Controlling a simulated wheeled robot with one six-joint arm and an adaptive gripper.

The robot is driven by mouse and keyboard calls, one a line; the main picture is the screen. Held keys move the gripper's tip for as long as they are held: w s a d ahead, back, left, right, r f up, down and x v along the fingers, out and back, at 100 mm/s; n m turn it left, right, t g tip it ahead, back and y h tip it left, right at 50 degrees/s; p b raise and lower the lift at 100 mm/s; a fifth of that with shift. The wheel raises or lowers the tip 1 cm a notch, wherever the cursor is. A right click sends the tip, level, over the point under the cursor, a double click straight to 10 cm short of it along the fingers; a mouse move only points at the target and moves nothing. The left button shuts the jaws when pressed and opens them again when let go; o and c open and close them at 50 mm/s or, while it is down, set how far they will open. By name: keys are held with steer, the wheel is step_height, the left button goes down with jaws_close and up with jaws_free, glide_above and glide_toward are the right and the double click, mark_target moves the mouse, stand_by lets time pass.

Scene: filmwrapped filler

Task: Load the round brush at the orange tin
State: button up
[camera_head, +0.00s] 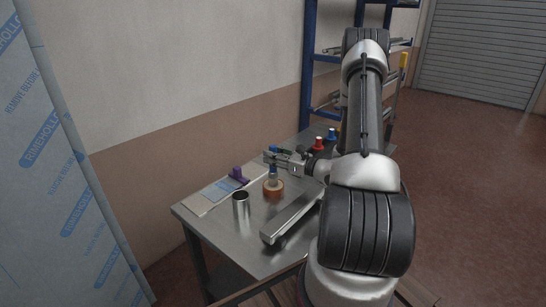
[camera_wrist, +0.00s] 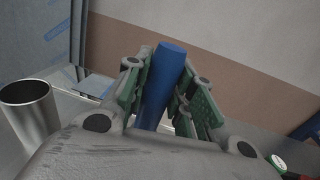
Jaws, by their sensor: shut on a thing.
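My gripper (camera_head: 276,160) is shut on the blue handle of the round brush (camera_wrist: 163,85); the handle stands between the green finger pads (camera_wrist: 160,95) in the wrist view. In the head view the lower part of the brush (camera_head: 272,172) points down at the orange tin (camera_head: 273,188), a short round tin on the metal table. The brush's lower end is at the tin's top; I cannot tell whether it is inside or just above. The bristles are not visible, and the tin is hidden in the wrist view.
A shiny metal cup (camera_head: 241,205) stands front left of the tin; it also shows in the wrist view (camera_wrist: 32,108). A purple object (camera_head: 238,175) lies on light sheets. A long metal bar (camera_head: 291,217) lies at right. Red (camera_head: 318,145) and blue (camera_head: 332,134) pots stand behind.

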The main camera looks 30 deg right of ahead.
mark_target(273, 146)
steer(key=shift+r, duration=3.4)
